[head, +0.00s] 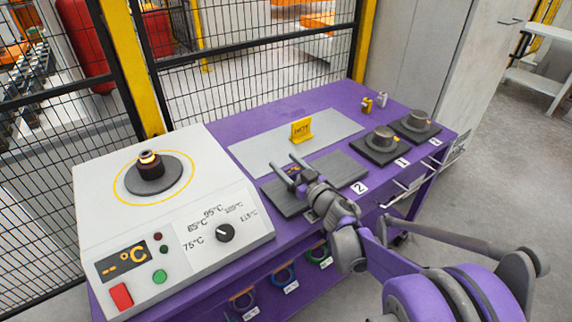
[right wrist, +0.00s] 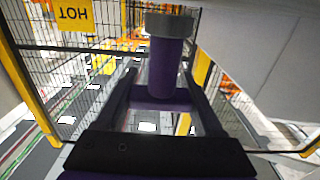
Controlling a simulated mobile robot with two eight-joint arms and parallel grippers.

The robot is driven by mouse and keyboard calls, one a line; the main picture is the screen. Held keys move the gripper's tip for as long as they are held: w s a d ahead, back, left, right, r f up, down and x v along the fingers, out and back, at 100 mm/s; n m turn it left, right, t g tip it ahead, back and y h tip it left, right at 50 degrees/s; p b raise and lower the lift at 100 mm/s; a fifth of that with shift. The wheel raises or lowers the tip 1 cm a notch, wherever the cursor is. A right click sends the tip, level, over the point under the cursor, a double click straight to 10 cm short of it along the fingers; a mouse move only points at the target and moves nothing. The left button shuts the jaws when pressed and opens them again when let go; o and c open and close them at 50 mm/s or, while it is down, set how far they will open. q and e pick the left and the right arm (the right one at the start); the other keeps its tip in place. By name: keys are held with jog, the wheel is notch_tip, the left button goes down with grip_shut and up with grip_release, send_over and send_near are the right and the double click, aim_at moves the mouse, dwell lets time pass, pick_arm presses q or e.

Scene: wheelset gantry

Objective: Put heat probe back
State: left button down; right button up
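No heat probe can be made out with certainty in either view. A small yellow item (head: 367,104) and a small grey item (head: 382,99) stand at the back right of the purple bench; they are too small to identify. My right gripper (head: 285,161) is over the dark plate at the front middle of the bench, its fingers apart. Its fingers also show apart in the right wrist view (right wrist: 163,75). A purple cylinder with a grey end (right wrist: 172,60) appears beyond and between them; I cannot tell what it is. My left gripper is out of view.
A yellow HOT sign (head: 301,130) stands on a light grey plate (head: 250,150). Two dark pads with metal parts (head: 384,138) are at right. Mesh fencing (head: 250,60) runs behind.

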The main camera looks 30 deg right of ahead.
jog(key=o, duration=0.4)
jog(key=shift+s+a+f, duration=0.15)
jog(key=shift+a+f, duration=0.1)
jog(key=shift+f, duration=0.3)
jog(key=shift+r, duration=0.3)
jog(key=shift+d+r+p, duration=0.1)
jog(key=shift+r+p, duration=0.3)
jog(key=shift+p, duration=0.15)
jog(key=s, duration=0.7)
jog(key=s+d, duration=0.1)
jog(key=s, duration=0.3)
jog(key=shift+s+d+p, duration=0.1)
jog(key=shift+s+p, duration=0.2)
jog(key=shift+p, duration=0.1)
